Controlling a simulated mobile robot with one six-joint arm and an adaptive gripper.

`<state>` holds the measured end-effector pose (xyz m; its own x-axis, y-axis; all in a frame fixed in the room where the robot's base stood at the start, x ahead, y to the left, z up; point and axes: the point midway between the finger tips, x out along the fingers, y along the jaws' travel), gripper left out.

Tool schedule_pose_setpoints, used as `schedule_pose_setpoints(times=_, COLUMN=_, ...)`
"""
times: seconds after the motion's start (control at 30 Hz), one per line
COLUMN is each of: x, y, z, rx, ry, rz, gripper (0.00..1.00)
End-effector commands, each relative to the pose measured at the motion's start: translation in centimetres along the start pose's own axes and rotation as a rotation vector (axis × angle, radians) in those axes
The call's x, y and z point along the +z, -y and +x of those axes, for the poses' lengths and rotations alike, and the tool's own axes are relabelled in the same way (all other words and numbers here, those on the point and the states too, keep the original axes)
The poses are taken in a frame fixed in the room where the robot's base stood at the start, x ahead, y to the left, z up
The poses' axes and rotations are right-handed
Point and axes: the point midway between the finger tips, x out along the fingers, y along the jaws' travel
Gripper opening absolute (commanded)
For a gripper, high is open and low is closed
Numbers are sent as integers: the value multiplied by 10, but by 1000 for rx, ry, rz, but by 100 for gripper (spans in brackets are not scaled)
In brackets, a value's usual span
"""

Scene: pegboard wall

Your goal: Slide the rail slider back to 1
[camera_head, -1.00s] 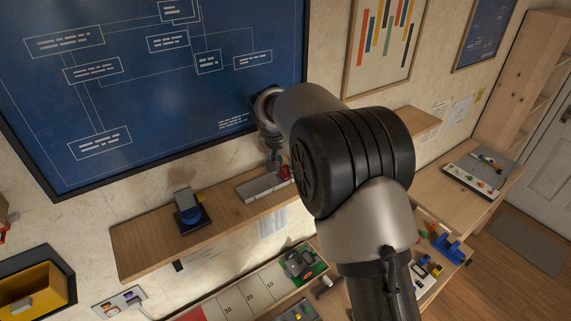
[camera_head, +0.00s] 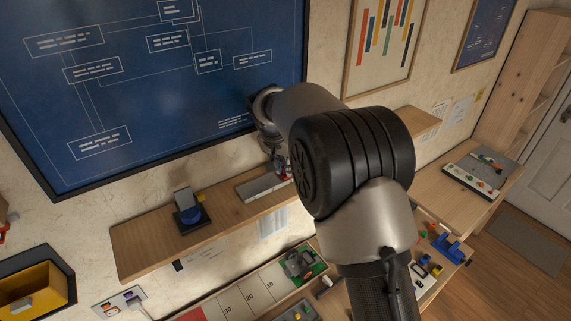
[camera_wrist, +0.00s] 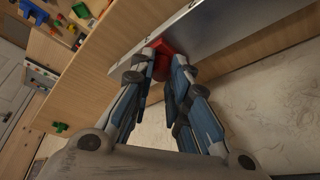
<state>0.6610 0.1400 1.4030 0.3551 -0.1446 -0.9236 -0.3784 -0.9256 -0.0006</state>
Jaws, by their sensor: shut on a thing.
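The rail slider has a red knob (camera_wrist: 161,48) on a long flat grey rail (camera_wrist: 215,25) in the wrist view. My gripper (camera_wrist: 163,62) is shut on the red knob, with a blue-grey finger on each side of it. In the head view the rail (camera_head: 258,187) lies on the wooden wall shelf below the blue board. My gripper (camera_head: 278,160) reaches down to the rail's right part there, and my arm hides the rail's right end and most of the knob.
A dark blue-based device (camera_head: 190,212) stands left of the rail on the wooden shelf (camera_head: 145,245). Below is a board (camera_head: 232,303) with numbered fields. The blue board (camera_head: 150,90) hangs on the wall close behind my gripper.

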Motion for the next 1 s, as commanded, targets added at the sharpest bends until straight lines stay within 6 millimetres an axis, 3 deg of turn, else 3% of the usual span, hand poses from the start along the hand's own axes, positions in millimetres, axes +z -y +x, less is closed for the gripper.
schedule_pose_setpoints(times=0.3, x=63, y=45, z=-20, rx=-2, ry=2, rz=-7, gripper=0)
schedule_pose_setpoints(times=0.5, x=90, y=65, z=-34, rx=0, ry=2, rz=-4, gripper=0)
schedule_pose_setpoints(times=0.87, x=96, y=68, z=-37, rx=1, ry=5, rz=0, gripper=0)
schedule_pose_setpoints(times=0.9, x=96, y=68, z=-37, rx=1, ry=6, rz=0, gripper=17)
schedule_pose_setpoints(times=1.0, x=96, y=68, z=-37, rx=1, ry=6, rz=0, gripper=23)
